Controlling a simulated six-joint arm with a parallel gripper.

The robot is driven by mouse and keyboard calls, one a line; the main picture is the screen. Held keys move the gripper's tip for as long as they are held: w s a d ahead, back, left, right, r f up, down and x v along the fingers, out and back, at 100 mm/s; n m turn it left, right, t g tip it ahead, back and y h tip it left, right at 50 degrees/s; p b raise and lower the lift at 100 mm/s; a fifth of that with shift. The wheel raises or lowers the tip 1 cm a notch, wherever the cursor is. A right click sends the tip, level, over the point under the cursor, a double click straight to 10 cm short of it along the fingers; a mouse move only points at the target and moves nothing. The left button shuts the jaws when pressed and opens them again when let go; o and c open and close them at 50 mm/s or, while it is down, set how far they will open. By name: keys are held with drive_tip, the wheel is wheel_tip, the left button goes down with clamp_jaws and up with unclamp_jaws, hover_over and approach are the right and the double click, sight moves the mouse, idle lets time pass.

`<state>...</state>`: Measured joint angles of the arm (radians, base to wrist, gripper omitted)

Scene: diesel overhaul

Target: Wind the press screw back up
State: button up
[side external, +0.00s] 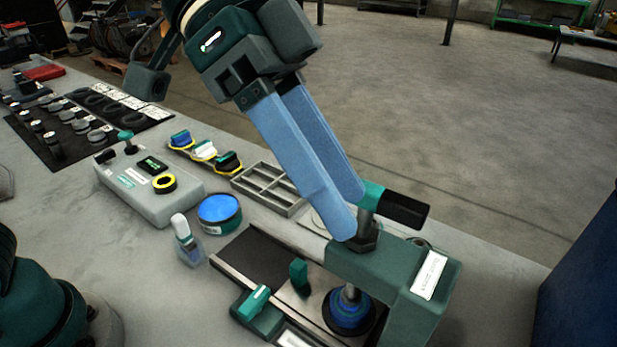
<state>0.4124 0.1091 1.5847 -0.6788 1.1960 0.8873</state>
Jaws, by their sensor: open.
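The green press (385,275) stands at the lower right of the bench. Its screw (366,236) rises from a dark nut in the top beam, with a teal hub and a black handle (404,209) pointing right. Below the beam, the screw's lower end (349,294) meets a blue and dark round part (348,313), and I cannot tell whether they touch. My gripper (349,212) reaches down from the upper left with two long blue fingers. It is open, with the fingertips close beside the screw and hub. Whether they touch is hidden.
A blue-lidded tin (219,210), a small bottle (186,240) and a grey divided tray (269,190) stand left of the press. A grey control box (149,188) is farther left. A green clamp block (255,303) sits at the press's front left.

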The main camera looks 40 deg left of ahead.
sight(368, 186)
drive_tip(key=w+a+m, duration=0.2)
drive_tip(key=w+m, duration=0.1)
drive_tip(key=w+a+m+h, duration=0.1)
drive_tip(key=w+m, duration=0.1)
drive_tip(key=shift+w+a+r, duration=0.15)
drive_tip(key=shift+a+r, duration=0.2)
drive_tip(key=shift+a, duration=0.05)
drive_tip(key=shift+w+a+f, duration=0.1)
drive_tip(key=shift+w+f, duration=0.1)
drive_tip(key=shift+f, duration=0.05)
drive_tip(key=shift+x, duration=2.4)
clamp_jaws()
